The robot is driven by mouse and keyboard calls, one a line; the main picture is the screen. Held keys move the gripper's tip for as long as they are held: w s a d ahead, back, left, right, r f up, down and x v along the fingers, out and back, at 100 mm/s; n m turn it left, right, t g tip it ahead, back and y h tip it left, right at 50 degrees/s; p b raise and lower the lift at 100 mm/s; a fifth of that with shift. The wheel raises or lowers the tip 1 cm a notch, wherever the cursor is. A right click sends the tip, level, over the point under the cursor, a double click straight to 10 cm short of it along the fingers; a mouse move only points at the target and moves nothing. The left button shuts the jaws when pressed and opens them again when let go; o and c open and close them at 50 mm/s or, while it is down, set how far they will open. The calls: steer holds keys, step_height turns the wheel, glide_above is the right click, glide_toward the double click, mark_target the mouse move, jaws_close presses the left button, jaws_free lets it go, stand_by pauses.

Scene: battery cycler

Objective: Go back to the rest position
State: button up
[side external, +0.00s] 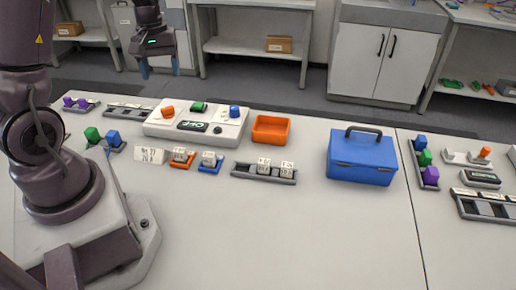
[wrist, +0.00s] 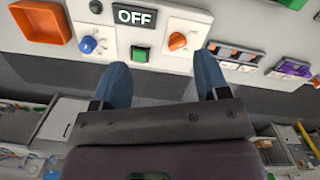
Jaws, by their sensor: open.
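My gripper (side external: 160,72) is raised above the back edge of the table, behind the white cycler box, with its blue fingers pointing down. It also shows in the wrist view (wrist: 161,88), where the two fingers are spread apart with nothing between them. The white cycler box (side external: 153,126) has an orange knob (side external: 168,112), a green button (side external: 199,107), a blue knob (side external: 235,111) and a display (side external: 192,126) that reads OFF in the wrist view. My gripper touches none of these.
An orange bin (side external: 270,129), a blue toolbox (side external: 361,156) and a grey tray (side external: 264,174) with two labelled cells stand on the table. Labelled cells sit on an orange holder (side external: 183,164) and a blue holder (side external: 210,169). The front middle of the table is clear.

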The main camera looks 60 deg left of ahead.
steer(key=s+d+r+m+t, duration=0.3)
steer(key=d+r+m, duration=0.3)
steer(key=d, duration=0.6)
steer(key=s+d+r+m+t, duration=0.2)
steer(key=d+r+m, duration=0.5)
steer(key=d, duration=0.5)
step_height(320, 180, up, 2)
steer(key=shift+s+d+t+y, duration=0.25)
steer(key=shift+s+t+y, duration=0.15)
steer(key=shift+s, duration=0.25)
